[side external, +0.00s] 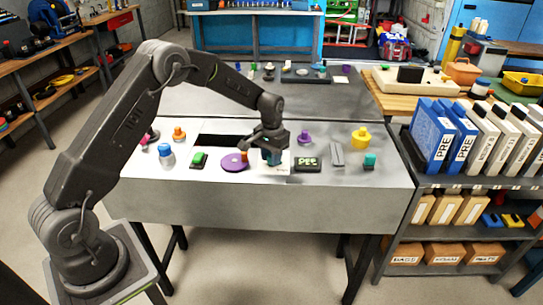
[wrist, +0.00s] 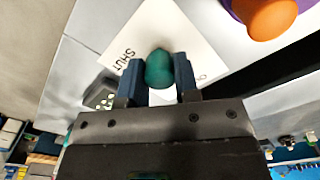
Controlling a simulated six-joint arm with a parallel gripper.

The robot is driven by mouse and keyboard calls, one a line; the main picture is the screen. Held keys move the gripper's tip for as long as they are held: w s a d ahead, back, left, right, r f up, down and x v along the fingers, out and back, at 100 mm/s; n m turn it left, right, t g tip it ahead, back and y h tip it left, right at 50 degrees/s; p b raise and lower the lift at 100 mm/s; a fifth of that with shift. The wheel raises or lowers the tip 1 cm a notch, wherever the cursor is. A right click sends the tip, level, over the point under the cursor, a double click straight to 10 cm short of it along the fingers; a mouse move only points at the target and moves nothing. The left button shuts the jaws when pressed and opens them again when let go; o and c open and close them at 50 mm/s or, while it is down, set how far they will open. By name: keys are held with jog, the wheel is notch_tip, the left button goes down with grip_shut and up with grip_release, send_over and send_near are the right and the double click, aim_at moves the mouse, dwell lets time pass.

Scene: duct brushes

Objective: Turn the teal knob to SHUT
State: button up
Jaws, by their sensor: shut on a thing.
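The teal knob (wrist: 160,69) shows in the wrist view between the two blue fingers of my gripper (wrist: 160,78), one finger on each side. My gripper is shut on it. A white card (wrist: 188,34) lies under the knob, with the word SHUT printed to the knob's left and part of another mark to its right. I cannot make out a pointer on the knob. In the side view my gripper (side external: 271,156) is down over the card (side external: 270,169) near the middle of the table, and it largely hides the knob.
A purple disc (side external: 235,163) with an orange knob is close left of my gripper. A dark box with a green display (side external: 307,163) is close right. A grey upright piece (side external: 337,154) and a green-topped piece (side external: 369,160) stand further right. A black opening (side external: 218,140) lies behind.

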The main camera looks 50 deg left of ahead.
jog(key=shift+m, duration=0.8)
jog(key=o, duration=0.9)
jog(key=shift+o, duration=0.2)
notch_tip(320, 180, up, 14)
